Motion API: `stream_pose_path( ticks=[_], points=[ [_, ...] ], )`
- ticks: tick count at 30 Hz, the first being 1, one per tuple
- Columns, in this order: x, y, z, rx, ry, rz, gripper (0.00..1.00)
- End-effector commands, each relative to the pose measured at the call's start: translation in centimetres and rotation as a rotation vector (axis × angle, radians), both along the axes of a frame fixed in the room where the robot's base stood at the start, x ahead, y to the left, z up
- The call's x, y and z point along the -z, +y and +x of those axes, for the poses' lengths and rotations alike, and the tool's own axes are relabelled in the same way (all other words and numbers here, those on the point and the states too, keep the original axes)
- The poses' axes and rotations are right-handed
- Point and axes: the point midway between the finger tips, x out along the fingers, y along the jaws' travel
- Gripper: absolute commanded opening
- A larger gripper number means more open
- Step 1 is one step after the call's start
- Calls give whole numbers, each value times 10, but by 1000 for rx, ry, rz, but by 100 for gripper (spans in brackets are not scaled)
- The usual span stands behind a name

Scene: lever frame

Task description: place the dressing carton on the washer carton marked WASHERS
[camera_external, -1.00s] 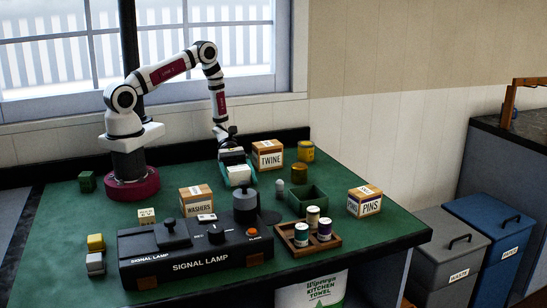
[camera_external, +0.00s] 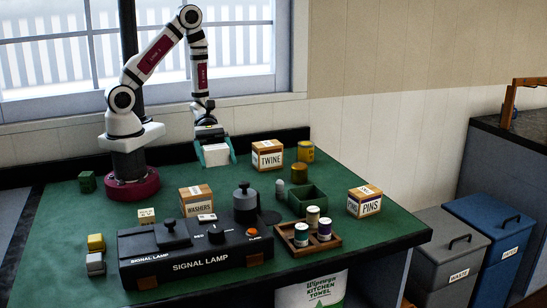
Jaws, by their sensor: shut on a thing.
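The washer carton marked WASHERS (camera_external: 196,203) is a brown box with a pale strip on top, standing on the green table left of centre. My gripper (camera_external: 215,160) is above the table, behind and a little right of that carton. It is shut on a small whitish carton (camera_external: 216,155), which I take to be the dressing carton; teal fingers flank it. The held carton is raised clear of the table, and its markings are too small to read. The top of the washer carton carries nothing.
The TWINE carton (camera_external: 267,155) stands close to the right of my gripper. The signal lamp box (camera_external: 190,255) with its knobs lies in front of the washer carton. A green open bin (camera_external: 307,200), the PINS carton (camera_external: 364,202) and a wooden tray (camera_external: 290,243) are to the right.

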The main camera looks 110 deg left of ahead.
Motion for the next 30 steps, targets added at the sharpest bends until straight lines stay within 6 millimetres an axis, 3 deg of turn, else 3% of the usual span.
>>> stream_pose_path(
  ticks=[5,12,14,24,30],
  points=[
    [-9,-20,3,117,-17,-5,36],
    [-36,-86,-11,603,-22,-9,36],
    [-40,-96,-18,695,-10,-3,36],
    [25,-102,-23,764,6,-4,36],
    [38,-102,-23,763,1,1,36]
  ],
)
